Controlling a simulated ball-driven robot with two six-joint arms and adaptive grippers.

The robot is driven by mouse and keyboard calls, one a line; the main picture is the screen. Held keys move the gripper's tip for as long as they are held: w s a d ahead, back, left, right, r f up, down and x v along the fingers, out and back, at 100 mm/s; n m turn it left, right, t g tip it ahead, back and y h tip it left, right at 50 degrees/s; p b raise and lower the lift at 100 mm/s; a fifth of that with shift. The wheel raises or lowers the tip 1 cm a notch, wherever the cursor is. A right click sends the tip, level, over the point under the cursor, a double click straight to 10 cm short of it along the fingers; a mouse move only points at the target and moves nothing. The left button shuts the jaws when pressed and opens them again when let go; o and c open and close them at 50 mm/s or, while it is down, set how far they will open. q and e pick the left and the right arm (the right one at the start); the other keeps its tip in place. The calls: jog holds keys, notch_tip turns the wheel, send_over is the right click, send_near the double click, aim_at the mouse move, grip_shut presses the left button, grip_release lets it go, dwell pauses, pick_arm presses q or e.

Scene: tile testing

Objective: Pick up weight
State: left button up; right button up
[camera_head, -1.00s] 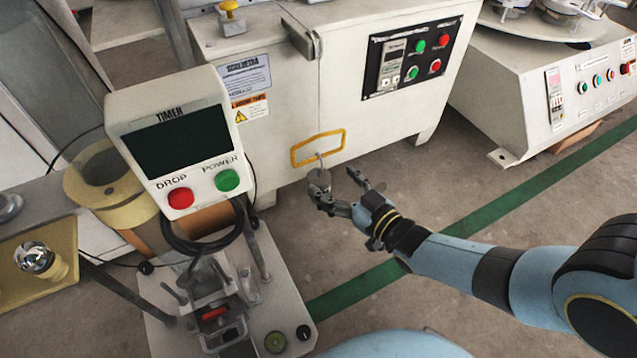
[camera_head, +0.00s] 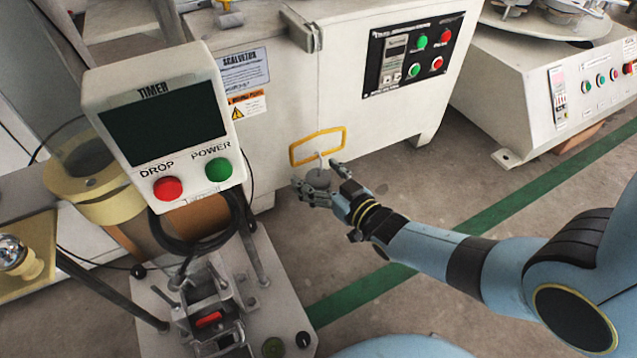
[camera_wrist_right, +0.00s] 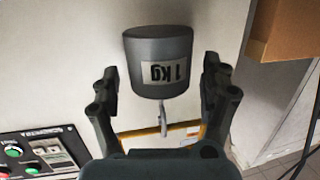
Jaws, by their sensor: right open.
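The weight is a dark grey cylinder marked "1 kg" (camera_wrist_right: 160,60). It shows in the right wrist view between my right gripper's fingers, with clear space on both sides. In the head view the weight (camera_head: 318,178) hangs by a hook from a yellow frame (camera_head: 317,147) on the front of the white cabinet. The frame also shows below the weight in the right wrist view (camera_wrist_right: 190,132). My right gripper (camera_head: 326,180) is open at the weight, its fingers partly covering it; it also shows in the right wrist view (camera_wrist_right: 164,88). My left gripper is not in view.
A timer box (camera_head: 163,128) with red and green buttons stands at the left above a grey machine base (camera_head: 270,300). The white cabinet (camera_head: 290,90) with a control panel (camera_head: 412,55) is just behind the weight. Open floor with a green stripe (camera_head: 520,200) lies to the right.

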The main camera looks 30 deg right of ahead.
jog(key=c, duration=1.6)
jog(key=shift+r, duration=0.1)
grip_shut()
